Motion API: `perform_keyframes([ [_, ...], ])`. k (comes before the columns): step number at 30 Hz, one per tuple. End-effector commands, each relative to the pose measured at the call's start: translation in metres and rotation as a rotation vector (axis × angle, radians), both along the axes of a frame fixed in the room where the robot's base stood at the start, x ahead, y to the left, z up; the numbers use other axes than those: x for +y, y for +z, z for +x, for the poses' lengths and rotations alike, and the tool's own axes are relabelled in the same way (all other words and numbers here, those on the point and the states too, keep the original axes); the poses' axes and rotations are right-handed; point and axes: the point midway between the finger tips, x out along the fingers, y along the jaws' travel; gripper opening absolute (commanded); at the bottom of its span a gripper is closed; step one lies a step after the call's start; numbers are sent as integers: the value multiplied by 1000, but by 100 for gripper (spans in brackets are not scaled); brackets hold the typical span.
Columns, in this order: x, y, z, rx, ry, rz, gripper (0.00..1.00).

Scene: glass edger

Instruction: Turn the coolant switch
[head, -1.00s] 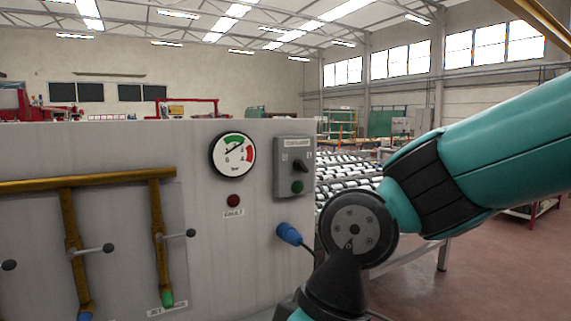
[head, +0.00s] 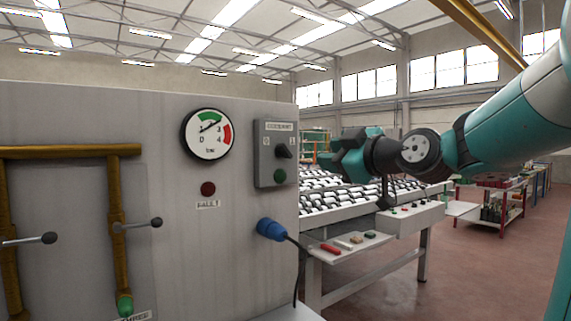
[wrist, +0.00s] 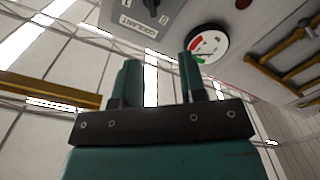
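I cannot tell for sure which mark the knob points at. My gripper (head: 326,160) is right of the box in the head view, apart from it. In the wrist view my gripper's two fingers (wrist: 158,75) stand apart with nothing between them. The box (wrist: 165,14) and part of its knob (wrist: 151,5) show beyond the fingers, at the top edge.
A pressure gauge (head: 207,134) is left of the box, above a dark red fault lamp (head: 208,189). A blue plug (head: 270,229) with a cable juts out below. Yellow pipes (head: 117,200) with lever valves are at left. A roller conveyor (head: 340,205) stands behind my gripper.

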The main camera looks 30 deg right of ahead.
Motion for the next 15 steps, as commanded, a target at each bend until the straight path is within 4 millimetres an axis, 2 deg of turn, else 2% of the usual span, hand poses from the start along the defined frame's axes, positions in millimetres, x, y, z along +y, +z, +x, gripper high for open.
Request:
perform_keyframes([
  [4,-9,7,4,-29,-21,-23,38],
  [8,-7,8,23,-26,-16,-20,38],
  [15,-4,9,77,-21,-15,-18,38],
])
